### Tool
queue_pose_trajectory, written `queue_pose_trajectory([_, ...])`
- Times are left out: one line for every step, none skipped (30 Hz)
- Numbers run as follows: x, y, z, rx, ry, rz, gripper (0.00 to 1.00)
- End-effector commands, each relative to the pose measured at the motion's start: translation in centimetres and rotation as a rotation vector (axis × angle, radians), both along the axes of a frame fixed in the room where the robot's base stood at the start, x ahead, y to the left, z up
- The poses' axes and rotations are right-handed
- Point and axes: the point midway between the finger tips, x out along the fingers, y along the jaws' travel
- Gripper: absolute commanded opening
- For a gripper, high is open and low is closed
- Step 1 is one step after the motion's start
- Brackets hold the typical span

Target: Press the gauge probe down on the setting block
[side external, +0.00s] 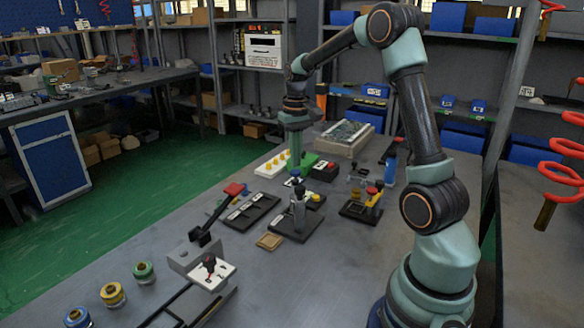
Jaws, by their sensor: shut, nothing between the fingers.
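My gripper (297,168) points straight down over the far half of the grey bench, with its fingers shut. Its tip is just above or at a small blue-and-white part (293,181); I cannot tell whether they touch. In front of it, a dark upright post device (299,205) stands on a black base plate (293,226); a small part with a yellow top (316,198) is beside it. Which of these small parts are the gauge probe and the setting block is too small to tell.
A white block with yellow knobs (272,165) lies left of the gripper, and a black-and-red box (324,171) right. A black fixture with red and yellow knobs (362,203) stands further right.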

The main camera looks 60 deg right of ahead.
Motion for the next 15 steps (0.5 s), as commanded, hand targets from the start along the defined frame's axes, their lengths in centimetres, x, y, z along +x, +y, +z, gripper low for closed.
queue_pose_trajectory([0.00, 0.00, -0.02, 0.000, 0.000, 0.000, 0.00])
queue_pose_trajectory([0.00, 0.00, -0.04, 0.000, 0.000, 0.000, 0.00])
queue_pose_trajectory([0.00, 0.00, -0.08, 0.000, 0.000, 0.000, 0.00])
queue_pose_trajectory([-0.01, 0.01, -0.11, 0.000, 0.000, 0.000, 0.00])
queue_pose_trajectory([-0.01, 0.01, -0.15, 0.001, 0.001, 0.000, 0.00])
queue_pose_trajectory([-0.01, 0.01, -0.21, 0.001, 0.001, 0.000, 0.00])
queue_pose_trajectory([-0.01, 0.01, -0.26, 0.001, 0.001, 0.000, 0.00])
queue_pose_trajectory([-0.01, 0.01, -0.30, 0.001, 0.001, 0.000, 0.00])
queue_pose_trajectory([-0.01, 0.01, -0.35, 0.001, 0.001, 0.000, 0.00])
queue_pose_trajectory([-0.01, 0.01, -0.40, 0.001, 0.001, 0.000, 0.00])
queue_pose_trajectory([-0.01, 0.01, -0.44, 0.001, 0.001, 0.000, 0.00])
queue_pose_trajectory([-0.01, 0.01, -0.50, 0.001, 0.001, 0.000, 0.00])
queue_pose_trajectory([-0.01, 0.01, -0.54, 0.001, 0.001, 0.000, 0.00])
queue_pose_trajectory([-0.01, 0.01, -0.58, 0.001, 0.001, 0.000, 0.00])
queue_pose_trajectory([-0.01, 0.01, -0.63, 0.001, 0.001, 0.000, 0.00])
